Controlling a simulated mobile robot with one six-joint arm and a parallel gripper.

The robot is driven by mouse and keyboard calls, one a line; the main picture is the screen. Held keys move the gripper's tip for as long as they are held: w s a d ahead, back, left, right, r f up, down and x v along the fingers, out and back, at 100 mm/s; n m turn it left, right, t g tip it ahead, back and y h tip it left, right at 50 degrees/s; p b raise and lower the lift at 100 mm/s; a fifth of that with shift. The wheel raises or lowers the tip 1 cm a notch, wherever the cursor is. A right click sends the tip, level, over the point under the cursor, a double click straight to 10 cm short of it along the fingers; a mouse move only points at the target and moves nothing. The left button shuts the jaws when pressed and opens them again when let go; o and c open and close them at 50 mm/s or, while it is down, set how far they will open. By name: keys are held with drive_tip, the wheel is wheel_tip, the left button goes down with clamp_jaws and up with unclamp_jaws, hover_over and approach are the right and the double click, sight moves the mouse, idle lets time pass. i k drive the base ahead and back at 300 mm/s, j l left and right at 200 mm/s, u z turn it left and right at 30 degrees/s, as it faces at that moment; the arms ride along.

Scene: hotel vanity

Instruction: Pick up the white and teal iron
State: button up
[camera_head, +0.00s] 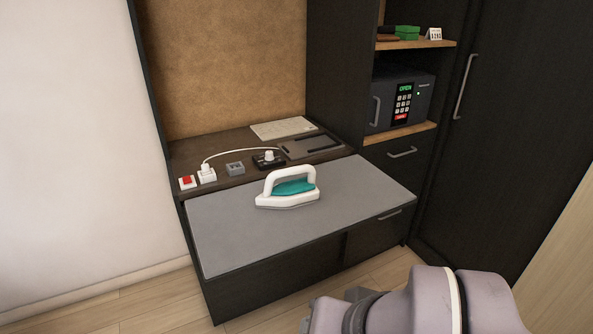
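The white and teal iron (289,188) stands on the grey padded top (230,238) of a low dark cabinet. It has a white arched handle, a teal middle and a white base, and nothing touches it. My arm shows at the bottom right, in front of the cabinet and well apart from the iron. The fingers of my gripper cannot be made out.
Behind the pad, a dark shelf holds a red switch (187,182), a white plug with a cord (207,175), a grey box (235,169), a black socket block (268,160) and a dark tray (311,146). A safe (403,101) stands in the tall cabinet at right. The pad around the iron is clear.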

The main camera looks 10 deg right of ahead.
sight(293, 194)
drive_tip(key=i+j+z, duration=0.1)
drive_tip(key=i+j, duration=0.3)
drive_tip(key=i, duration=0.2)
drive_tip(key=i+j+z, duration=0.15)
drive_tip(key=i+j, duration=0.25)
drive_tip(key=i, duration=0.2)
